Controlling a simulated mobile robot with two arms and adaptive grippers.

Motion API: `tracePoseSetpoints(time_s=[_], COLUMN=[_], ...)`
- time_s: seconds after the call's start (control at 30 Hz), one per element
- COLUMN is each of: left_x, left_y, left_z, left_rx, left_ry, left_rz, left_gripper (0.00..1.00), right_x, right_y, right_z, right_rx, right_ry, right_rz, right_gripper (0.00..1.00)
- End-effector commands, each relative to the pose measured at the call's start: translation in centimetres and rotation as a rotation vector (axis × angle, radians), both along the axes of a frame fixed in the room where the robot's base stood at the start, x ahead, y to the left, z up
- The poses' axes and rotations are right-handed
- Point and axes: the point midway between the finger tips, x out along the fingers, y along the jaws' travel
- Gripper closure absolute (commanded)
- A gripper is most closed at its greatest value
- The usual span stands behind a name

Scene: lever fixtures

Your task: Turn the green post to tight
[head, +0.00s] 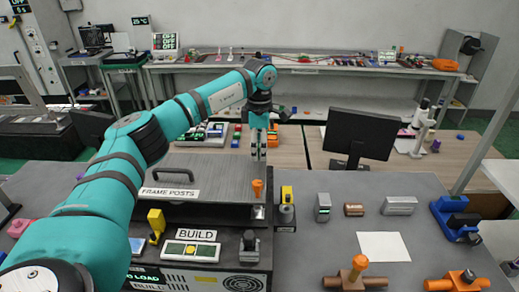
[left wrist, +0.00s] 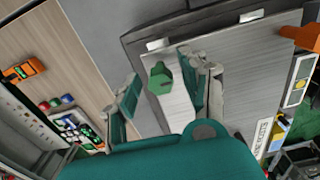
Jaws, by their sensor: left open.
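The green post (left wrist: 161,80) shows in the left wrist view as a small green head on a pale plate, on the grey frame surface. I cannot make it out in the head view, where my gripper is in front of that area. My left gripper (head: 258,153) points down over the far edge of the frame surface labelled FRAME POSTS (head: 200,166). In the left wrist view its two open fingers (left wrist: 160,72) stand either side of the green post, with gaps; contact is not visible. Any tight marking is too small to read. My right gripper is not in view.
An orange post (head: 258,189) stands at the frame's near right corner. A black handle (head: 174,171) rises from the frame. The BUILD box (head: 200,252) is in front. Several fixtures stand to the right, around a white sheet (head: 384,246). A monitor (head: 359,134) stands behind.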

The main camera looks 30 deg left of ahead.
Motion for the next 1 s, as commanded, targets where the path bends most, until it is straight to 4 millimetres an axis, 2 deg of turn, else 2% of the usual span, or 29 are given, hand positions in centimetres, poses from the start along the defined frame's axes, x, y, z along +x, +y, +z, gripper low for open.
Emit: tracePoseSetpoints(time_s=[0.3,0.5,0.7,1.0], left_x=[0.1,0.1,0.0,0.0], left_y=[0.0,0.0,0.0,0.0], left_z=[6.7,9.9,11.1,11.1], left_rx=[0.0,0.0,0.0,0.0], left_ry=[-0.006,-0.004,-0.002,-0.001], left_rz=[-0.001,0.001,0.0,0.0], left_gripper=[0.55,0.55,0.55,0.55], right_x=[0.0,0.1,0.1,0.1], right_y=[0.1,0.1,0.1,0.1], right_z=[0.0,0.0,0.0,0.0], right_rx=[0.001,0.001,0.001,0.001], right_ry=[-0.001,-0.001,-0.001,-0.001], right_rz=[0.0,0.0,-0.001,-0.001], right_gripper=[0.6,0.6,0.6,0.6])
